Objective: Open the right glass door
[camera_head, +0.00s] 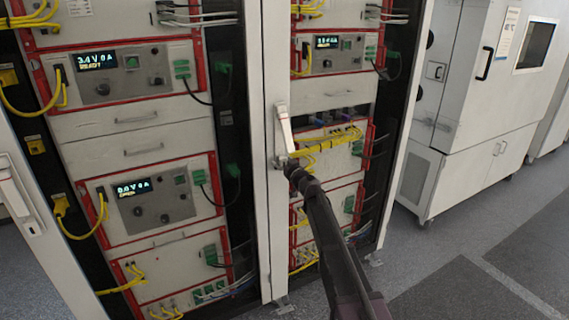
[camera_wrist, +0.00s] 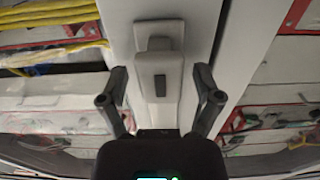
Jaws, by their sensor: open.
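The right glass door (camera_head: 272,60) stands in front of the right rack bay and looks shut. Its pale upright lever handle (camera_head: 284,130) is on the door's left frame. In the wrist view the handle (camera_wrist: 160,75), with a dark button, is in the middle of the picture. My gripper (camera_head: 289,164) is at the handle's lower end in the head view. In the wrist view my gripper (camera_wrist: 160,88) is open, with one finger on each side of the handle and a gap on both sides. Whether either finger touches it is not clear.
The left door (camera_head: 35,225), with its own handle, stands open at the left edge. Racks with red-framed units (camera_head: 130,75) and yellow cables are behind. A white chamber cabinet (camera_head: 480,100) stands at the right. The grey floor (camera_head: 450,270) at front right is clear.

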